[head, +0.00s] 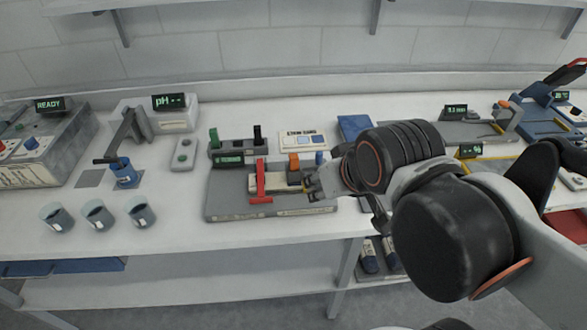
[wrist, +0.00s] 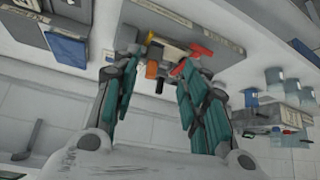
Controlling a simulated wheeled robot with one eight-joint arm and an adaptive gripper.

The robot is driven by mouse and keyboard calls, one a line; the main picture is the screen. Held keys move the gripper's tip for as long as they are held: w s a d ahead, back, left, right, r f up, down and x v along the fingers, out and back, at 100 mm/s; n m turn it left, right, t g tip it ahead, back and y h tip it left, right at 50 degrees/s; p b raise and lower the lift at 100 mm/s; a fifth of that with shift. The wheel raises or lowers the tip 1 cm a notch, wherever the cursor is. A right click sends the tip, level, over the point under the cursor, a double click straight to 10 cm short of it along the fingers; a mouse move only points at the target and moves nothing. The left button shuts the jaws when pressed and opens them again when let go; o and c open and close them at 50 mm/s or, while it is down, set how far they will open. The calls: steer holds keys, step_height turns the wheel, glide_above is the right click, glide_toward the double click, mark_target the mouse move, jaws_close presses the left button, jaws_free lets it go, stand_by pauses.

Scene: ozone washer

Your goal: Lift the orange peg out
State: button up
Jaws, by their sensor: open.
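The orange peg (head: 293,164) stands upright on the grey fixture (head: 232,206) at the middle of the bench, right of a red lever-like part (head: 262,182). My gripper (head: 314,188) is just right of the peg, low over the fixture, and partly covers its right end. In the wrist view the orange peg (wrist: 151,70) shows in the gap between my two teal-sided fingers (wrist: 160,62), nearer the left one. The fingers are apart and hold nothing. I cannot tell whether a fingertip touches the fixture or the peg.
A green peg (head: 213,137) and a black peg (head: 257,133) stand in a rack behind. A blue peg (head: 319,158) is close to my gripper. Several grey cups (head: 96,214) stand at the front left. A white machine (head: 175,113) is at the back left.

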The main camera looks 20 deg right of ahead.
step_height(320, 180, up, 2)
steer(key=m+g+p, duration=0.1)
steer(key=g+p, duration=0.2)
steer(key=p, duration=0.8)
glide_above(294, 156)
steer(key=s, duration=0.5)
steer(key=shift+h, duration=0.3)
steer(key=b+x, duration=0.1)
steer(key=x, duration=0.3)
steer(key=b+x, duration=0.1)
steer(key=x, duration=0.4)
steer(key=b+x, duration=0.2)
steer(key=x, duration=0.2)
steer(key=shift+w+a+f, duration=0.15)
steer(key=shift+w+a, duration=0.1)
steer(key=shift+a, duration=0.1)
jaws_close()
